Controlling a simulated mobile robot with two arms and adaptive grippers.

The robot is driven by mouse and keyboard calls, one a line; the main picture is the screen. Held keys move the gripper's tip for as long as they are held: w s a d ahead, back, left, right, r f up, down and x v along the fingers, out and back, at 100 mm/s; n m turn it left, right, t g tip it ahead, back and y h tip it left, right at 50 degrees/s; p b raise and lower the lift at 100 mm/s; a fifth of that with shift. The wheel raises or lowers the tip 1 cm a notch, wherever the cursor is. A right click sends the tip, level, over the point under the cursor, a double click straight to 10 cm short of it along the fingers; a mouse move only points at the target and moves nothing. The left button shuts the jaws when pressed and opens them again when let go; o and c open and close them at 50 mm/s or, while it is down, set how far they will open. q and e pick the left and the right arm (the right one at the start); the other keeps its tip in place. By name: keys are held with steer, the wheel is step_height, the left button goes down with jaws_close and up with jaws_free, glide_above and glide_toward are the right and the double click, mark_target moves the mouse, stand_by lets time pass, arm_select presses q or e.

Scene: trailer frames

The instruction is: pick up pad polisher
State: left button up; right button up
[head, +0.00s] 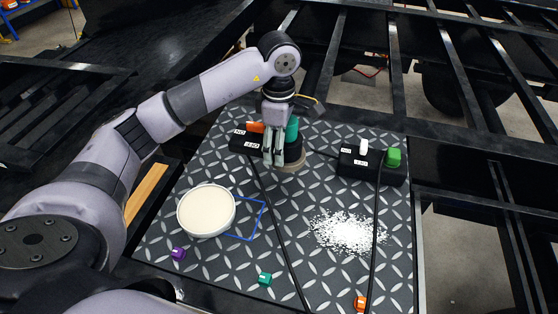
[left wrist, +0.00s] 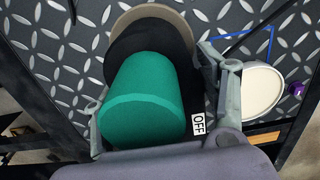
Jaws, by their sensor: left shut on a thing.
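The pad polisher (head: 293,150) has a teal-green cylindrical body, a black lower part and a round tan pad. It stands near the back of the diamond-plate surface. My left gripper (head: 279,157) is shut on it from above. In the left wrist view the polisher's green top (left wrist: 142,105) lies between the two fingers of my left gripper (left wrist: 160,115), with a white "OFF" label beside it. The pad's underside is hidden, and I cannot tell whether it touches the plate. My right gripper is not in view.
A round cream-topped tub (head: 206,211) stands at left beside a blue outline (head: 262,205). White granules (head: 348,232) are spread at right. Black power strips (head: 246,141) (head: 350,165) with cables sit behind. Small purple (head: 178,254), green (head: 265,279) and orange (head: 360,303) pieces lie in front.

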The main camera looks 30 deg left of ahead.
arm_select(q)
step_height(320, 180, up, 12)
steer(key=shift+r, duration=0.2)
